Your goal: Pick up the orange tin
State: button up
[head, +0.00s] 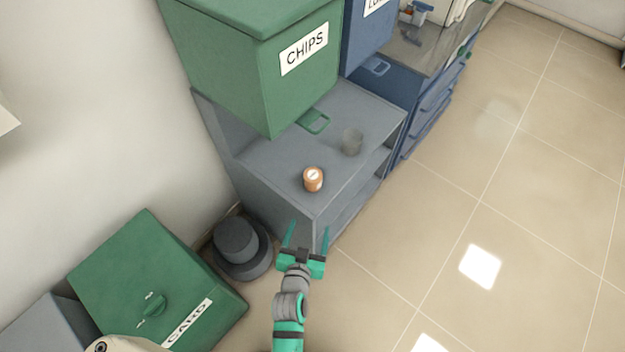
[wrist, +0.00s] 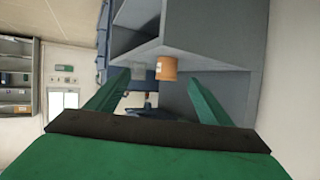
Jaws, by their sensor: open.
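The orange tin (head: 313,180) has a pale lid or label on top and stands on the grey shelf unit's top (head: 275,155), near its front corner in the head view. It also shows in the wrist view (wrist: 166,68), beyond the fingertips and between their lines. My gripper (head: 307,237) is open and empty, with its two green fingers pointing toward the shelf unit. It is apart from the tin, below it in the head picture. In the wrist view my gripper (wrist: 160,92) has its fingers spread wide.
A translucent grey cup (head: 352,142) stands behind and right of the tin. A green CARD bin (head: 150,270) and a dark round object (head: 238,245) stand lower left. Tiled floor on the right is clear.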

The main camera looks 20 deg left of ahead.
send_near(310, 183)
jog(key=shift+w+a+f+h, duration=0.15)
jog(key=shift+w+f+h, duration=0.05)
jog(key=shift+w, duration=0.4)
jog(key=shift+w+a+f+h, duration=0.15)
jog(key=shift+w+f+h, duration=0.1)
jog(key=shift+w, duration=0.7)
jog(key=x, duration=0.6)
jog(key=shift+a, duration=0.2)
jog(key=shift+x, duration=2.05)
jog(key=shift+d+f, duration=0.1)
jog(key=shift+d, duration=0.05)
jog(key=c, duration=1.2)
